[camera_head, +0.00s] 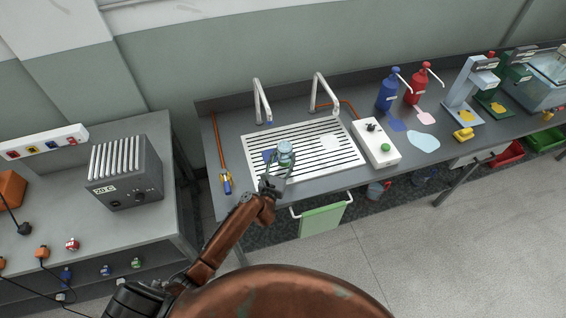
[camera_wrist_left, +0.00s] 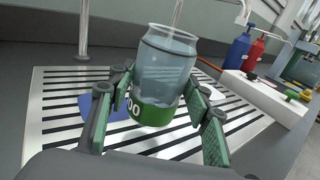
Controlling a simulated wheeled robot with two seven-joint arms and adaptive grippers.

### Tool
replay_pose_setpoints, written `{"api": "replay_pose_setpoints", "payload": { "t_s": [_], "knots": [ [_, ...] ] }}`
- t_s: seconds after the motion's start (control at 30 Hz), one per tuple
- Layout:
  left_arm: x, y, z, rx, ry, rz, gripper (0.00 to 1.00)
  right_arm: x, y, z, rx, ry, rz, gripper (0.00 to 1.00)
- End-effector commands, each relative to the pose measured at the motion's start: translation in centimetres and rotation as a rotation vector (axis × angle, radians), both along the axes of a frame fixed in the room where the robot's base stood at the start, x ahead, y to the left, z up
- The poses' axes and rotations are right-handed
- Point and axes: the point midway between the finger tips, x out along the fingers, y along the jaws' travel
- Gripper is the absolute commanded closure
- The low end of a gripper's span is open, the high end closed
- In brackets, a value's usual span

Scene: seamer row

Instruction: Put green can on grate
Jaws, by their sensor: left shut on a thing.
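The can (camera_head: 286,150) is a clear grey-blue cylinder with a green band at its base, best seen in the left wrist view (camera_wrist_left: 164,75). My left gripper (camera_head: 273,180) is shut on it from the front, with a green-padded finger on each side in the left wrist view (camera_wrist_left: 160,115). The can is nearly upright over the left part of the white slotted grate (camera_head: 338,165). I cannot tell whether its base touches the grate. My right gripper is not in view.
A blue patch (camera_head: 268,156) lies on the grate behind the can. Two taps (camera_head: 314,95) stand behind the grate. The grate's right half is mostly clear.

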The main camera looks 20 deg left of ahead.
Motion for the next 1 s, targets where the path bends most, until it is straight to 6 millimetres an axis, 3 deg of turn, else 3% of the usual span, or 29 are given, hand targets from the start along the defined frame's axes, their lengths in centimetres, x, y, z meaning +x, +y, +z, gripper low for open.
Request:
{"api": "replay_pose_setpoints", "payload": {
  "t_s": [0.03, 0.13, 0.53, 0.57, 0.8, 1.0],
  "knots": [
    [-0.1, -0.2, -1.3, -0.004, 0.003, 0.0, 0.91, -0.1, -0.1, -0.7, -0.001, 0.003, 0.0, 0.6],
    [-0.1, -0.2, -2.6, -0.003, 0.001, -0.001, 0.91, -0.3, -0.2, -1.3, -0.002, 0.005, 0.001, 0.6],
    [-0.1, -0.2, -3.0, -0.003, 0.0, -0.001, 0.91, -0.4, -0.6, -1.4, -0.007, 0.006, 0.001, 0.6],
    [-0.1, -0.2, -3.1, -0.002, 0.002, 0.0, 0.54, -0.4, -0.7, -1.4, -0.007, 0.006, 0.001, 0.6],
    [-0.1, -0.2, -3.0, -0.002, 0.002, -0.001, 0.37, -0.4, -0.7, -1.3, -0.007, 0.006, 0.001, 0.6],
    [-0.1, -0.2, -3.0, -0.002, 0.002, -0.001, 0.37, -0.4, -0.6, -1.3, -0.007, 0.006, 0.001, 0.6]
  ]
}}
